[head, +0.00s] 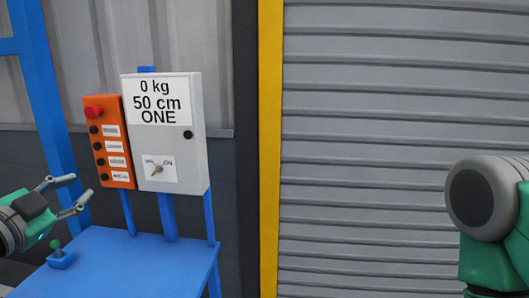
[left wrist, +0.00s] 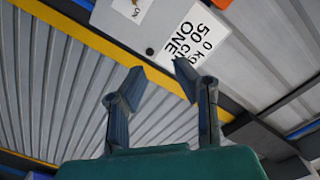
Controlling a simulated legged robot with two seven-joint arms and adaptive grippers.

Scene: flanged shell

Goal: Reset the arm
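My left gripper (head: 72,196) comes in from the left in the head view. Its fingers are spread apart with nothing between them. It is over the left part of the blue stand, left of the orange button box. In the left wrist view my left gripper's fingers (left wrist: 158,78) are also apart and empty. A green and dark grey part of my right arm (head: 490,205) shows at the right edge of the head view. My right gripper is out of the picture.
An orange box (head: 110,160) with a red button and several black buttons stands beside a grey control box (head: 196,110) with a rotary switch (head: 157,170). A small green-tipped joystick (head: 60,256) sits on the blue stand (head: 130,262). Behind are a yellow post (head: 270,150) and grey shutter (head: 400,130).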

